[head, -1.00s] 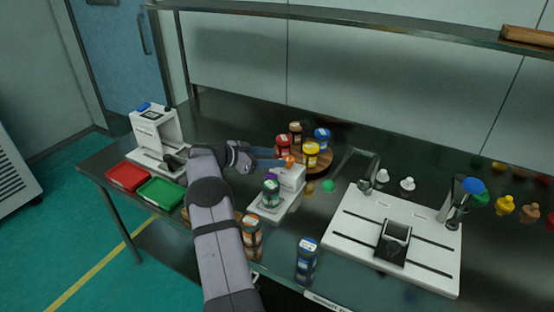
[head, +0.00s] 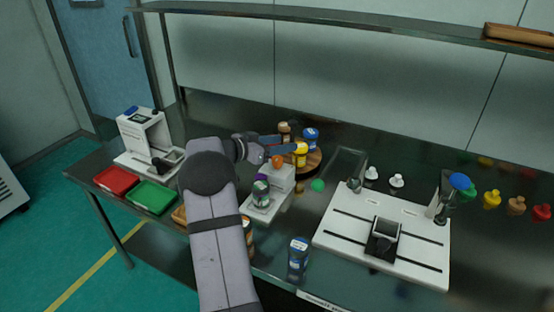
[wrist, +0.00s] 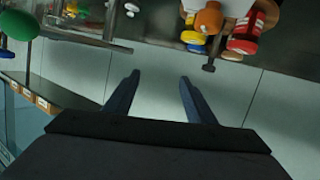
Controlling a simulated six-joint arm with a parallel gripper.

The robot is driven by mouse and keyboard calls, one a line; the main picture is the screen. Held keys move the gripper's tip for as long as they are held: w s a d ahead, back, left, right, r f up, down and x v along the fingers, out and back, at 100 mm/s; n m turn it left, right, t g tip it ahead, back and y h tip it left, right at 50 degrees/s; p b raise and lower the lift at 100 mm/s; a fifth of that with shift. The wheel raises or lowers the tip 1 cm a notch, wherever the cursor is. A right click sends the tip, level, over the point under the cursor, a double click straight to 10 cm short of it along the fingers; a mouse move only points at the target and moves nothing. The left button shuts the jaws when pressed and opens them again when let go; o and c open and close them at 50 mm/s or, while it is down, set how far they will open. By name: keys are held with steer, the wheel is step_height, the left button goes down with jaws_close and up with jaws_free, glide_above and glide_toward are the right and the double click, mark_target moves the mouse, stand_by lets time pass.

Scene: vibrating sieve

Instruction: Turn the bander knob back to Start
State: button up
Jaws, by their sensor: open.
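A small white machine (head: 282,178) stands mid-table, with an orange round knob (head: 278,161) on its top and a purple part (head: 262,168) at its side. I take this as the bander; its markings and the knob's setting are too small to read.
Yellow (head: 300,156) and blue-lidded (head: 311,137) jars stand on a round wooden stand (head: 314,161) close to the fingers. Red (head: 116,181) and green (head: 152,197) trays lie at left. A white slotted platform (head: 340,240) fills the right.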

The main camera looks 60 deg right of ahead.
mark_target(276, 159)
steer(key=w+a+f+n+t, duration=0.2)
steer(key=w+f+t, duration=0.25)
steer(key=f, duration=0.35)
steer(key=shift+p+x, duration=0.5)
steer(key=shift+x, duration=3.3)
steer(key=shift+r, duration=0.2)
steer(key=c, duration=1)
